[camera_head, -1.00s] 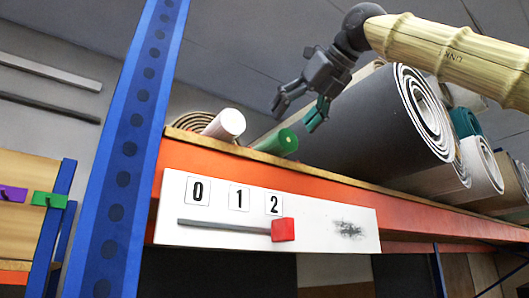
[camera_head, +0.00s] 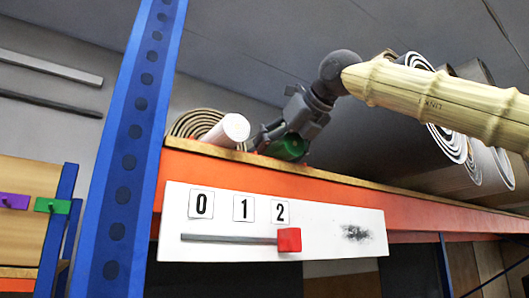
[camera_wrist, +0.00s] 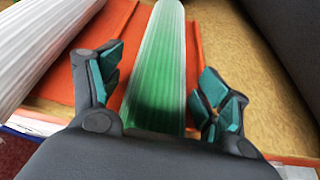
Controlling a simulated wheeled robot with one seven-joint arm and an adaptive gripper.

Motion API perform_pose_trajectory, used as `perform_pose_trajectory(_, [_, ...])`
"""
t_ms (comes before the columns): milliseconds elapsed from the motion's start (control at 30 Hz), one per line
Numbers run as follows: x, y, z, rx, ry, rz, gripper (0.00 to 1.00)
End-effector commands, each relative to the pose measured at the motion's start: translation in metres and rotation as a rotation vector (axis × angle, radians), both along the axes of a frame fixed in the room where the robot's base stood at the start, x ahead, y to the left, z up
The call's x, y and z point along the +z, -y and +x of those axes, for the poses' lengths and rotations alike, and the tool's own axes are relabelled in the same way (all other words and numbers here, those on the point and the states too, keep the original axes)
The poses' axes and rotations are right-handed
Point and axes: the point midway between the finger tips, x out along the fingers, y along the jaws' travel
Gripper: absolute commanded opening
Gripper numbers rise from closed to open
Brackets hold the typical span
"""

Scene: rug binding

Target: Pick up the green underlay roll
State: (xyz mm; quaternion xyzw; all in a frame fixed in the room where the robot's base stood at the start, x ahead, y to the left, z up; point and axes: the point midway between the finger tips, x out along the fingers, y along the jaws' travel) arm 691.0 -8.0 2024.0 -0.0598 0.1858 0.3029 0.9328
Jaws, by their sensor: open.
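The green underlay roll (camera_wrist: 160,60) lies lengthwise on the shelf in the wrist view, its near end between the two fingers. In the head view its green end (camera_head: 290,148) shows behind and between my gripper's fingers. My gripper (camera_wrist: 160,95) is open, with one finger on each side of the roll and a visible gap on both sides. In the head view my gripper (camera_head: 275,140) is low at the shelf's front edge. Whether any finger touches the roll cannot be told.
A white roll (camera_head: 228,130) lies just left of the green one, with a coiled brown roll (camera_head: 190,124) beside it. Large grey rolls (camera_head: 390,140) lie to the right. The orange shelf beam (camera_head: 350,195) carries a white panel (camera_head: 225,247) with a red slider (camera_head: 289,240). A blue post (camera_head: 130,130) stands left.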

Motion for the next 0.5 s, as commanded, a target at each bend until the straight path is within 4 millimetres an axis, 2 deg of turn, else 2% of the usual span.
perform_pose_trajectory(333, [-0.0036, -0.0042, 0.0057, 0.000, 0.001, 0.001, 0.76])
perform_pose_trajectory(367, [-0.0036, -0.0042, 0.0057, 0.000, 0.000, 0.000, 0.75])
perform_pose_trajectory(500, [-0.0036, -0.0042, 0.0057, 0.000, 0.000, 0.000, 0.49])
